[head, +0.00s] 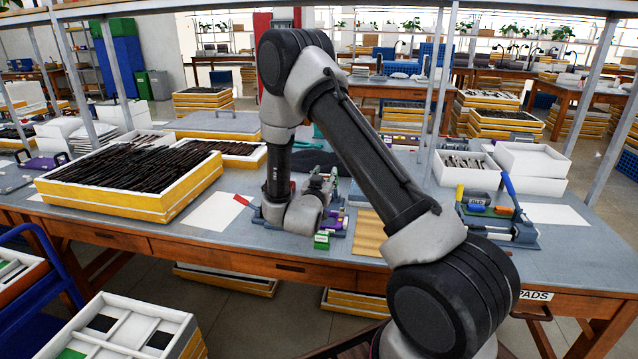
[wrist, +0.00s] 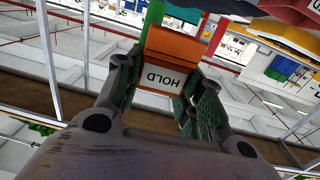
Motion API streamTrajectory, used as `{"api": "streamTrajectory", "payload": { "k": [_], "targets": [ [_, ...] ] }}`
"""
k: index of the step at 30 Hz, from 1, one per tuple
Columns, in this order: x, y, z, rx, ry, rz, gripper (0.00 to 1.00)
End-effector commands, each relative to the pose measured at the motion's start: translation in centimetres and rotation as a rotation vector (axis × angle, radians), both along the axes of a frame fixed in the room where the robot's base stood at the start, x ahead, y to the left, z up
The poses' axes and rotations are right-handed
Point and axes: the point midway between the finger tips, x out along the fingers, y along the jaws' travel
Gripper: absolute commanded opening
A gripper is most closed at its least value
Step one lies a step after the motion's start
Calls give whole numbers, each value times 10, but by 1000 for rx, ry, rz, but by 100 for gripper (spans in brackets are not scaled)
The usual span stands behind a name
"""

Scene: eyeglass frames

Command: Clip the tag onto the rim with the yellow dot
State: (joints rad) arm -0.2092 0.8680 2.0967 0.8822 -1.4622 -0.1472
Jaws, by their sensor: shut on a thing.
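My gripper (wrist: 164,84) is shut on an orange tag (wrist: 172,45) in the wrist view. The tag has a white label reading HOLD, upside down, and sits between the two green-padded fingers. A green piece (wrist: 152,18) shows just beyond the tag, at its left; I cannot tell if they touch. In the head view my wrist hangs low over the middle of the bench and mostly hides the gripper and tag. I cannot make out a rim with a yellow dot in either view.
Small green blocks (head: 321,241) stand by my wrist at the bench's front edge. A tan ribbed board (head: 370,234) lies to the right. A yellow-sided tray (head: 110,200) of dark frames is at left. A fixture with blue handles (head: 510,228) stands at right.

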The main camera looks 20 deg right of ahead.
Motion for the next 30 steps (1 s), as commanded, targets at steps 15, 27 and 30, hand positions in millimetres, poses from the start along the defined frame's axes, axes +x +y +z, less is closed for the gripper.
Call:
{"api": "streamTrajectory", "payload": {
  "k": [15, 27, 30],
  "targets": [
    [6, 6, -2, 11, -3, 38, 20],
    [6, 6, -35, 11, 0, 38, 20],
    [6, 6, -46, 11, 0, 38, 20]
  ]
}}
